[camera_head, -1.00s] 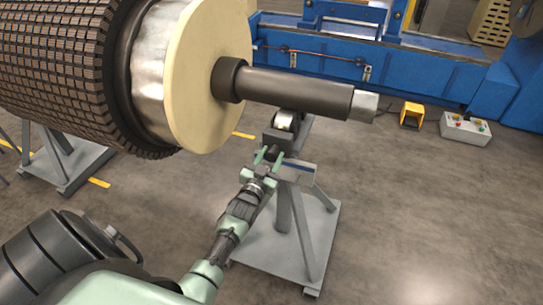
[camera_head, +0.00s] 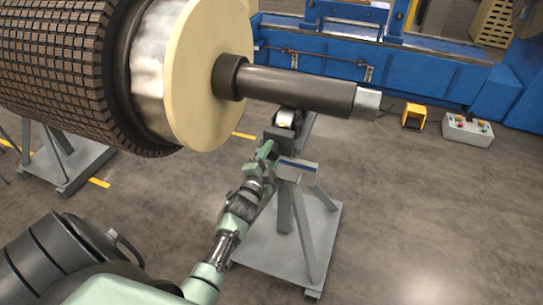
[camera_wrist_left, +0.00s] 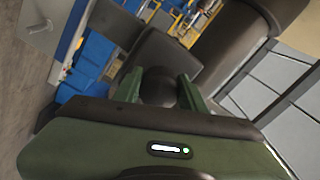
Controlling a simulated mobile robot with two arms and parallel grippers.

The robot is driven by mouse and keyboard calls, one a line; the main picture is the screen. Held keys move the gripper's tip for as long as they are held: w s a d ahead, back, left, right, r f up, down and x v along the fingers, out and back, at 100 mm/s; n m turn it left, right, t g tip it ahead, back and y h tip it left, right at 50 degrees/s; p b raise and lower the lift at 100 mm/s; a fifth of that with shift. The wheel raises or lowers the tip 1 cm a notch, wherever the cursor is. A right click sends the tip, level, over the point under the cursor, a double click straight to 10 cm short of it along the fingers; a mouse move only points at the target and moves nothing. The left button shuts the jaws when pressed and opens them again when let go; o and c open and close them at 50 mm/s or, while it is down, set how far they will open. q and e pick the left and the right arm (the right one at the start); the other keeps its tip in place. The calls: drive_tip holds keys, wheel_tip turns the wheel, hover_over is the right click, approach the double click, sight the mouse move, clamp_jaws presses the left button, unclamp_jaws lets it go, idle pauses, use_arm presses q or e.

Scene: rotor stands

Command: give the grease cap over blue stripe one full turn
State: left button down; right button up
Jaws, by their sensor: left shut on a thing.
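The grease cap (camera_wrist_left: 157,84) is a dark round knob on the side of the roller stand's head. It sits between the two green fingers of my left gripper (camera_wrist_left: 160,92) in the left wrist view. In the head view my left gripper (camera_head: 265,155) is at the stand head, shut on the cap, and its fingers hide the cap. The blue stripe (camera_head: 298,165) runs along a grey plate on the stand, just right of the gripper. My right gripper is not in view.
The stand (camera_head: 284,210) carries a roller (camera_head: 285,118) under the dark rotor shaft (camera_head: 300,88). The cream disc (camera_head: 207,75) and the large rotor (camera_head: 60,70) are at upper left. The floor at right is clear up to a control box (camera_head: 467,130) and yellow pedal (camera_head: 414,115).

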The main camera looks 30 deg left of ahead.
use_arm(q)
drive_tip(key=m+b, duration=0.2)
drive_tip(key=m, duration=0.4)
drive_tip(key=m+b, duration=0.1)
drive_tip(key=m, duration=0.5)
drive_tip(key=shift+r+b, duration=0.1)
drive_tip(key=shift+b, duration=0.3)
drive_tip(key=m, duration=0.4)
drive_tip(key=shift+r+m, duration=0.1)
drive_tip(key=shift+m, duration=0.2)
drive_tip(key=m, duration=0.5)
drive_tip(key=shift+d+p, duration=0.15)
drive_tip(key=shift+p, duration=0.25)
drive_tip(key=shift+m, duration=0.3)
drive_tip(key=c, duration=0.8)
unclamp_jaws()
drive_tip(key=shift+r, duration=0.1)
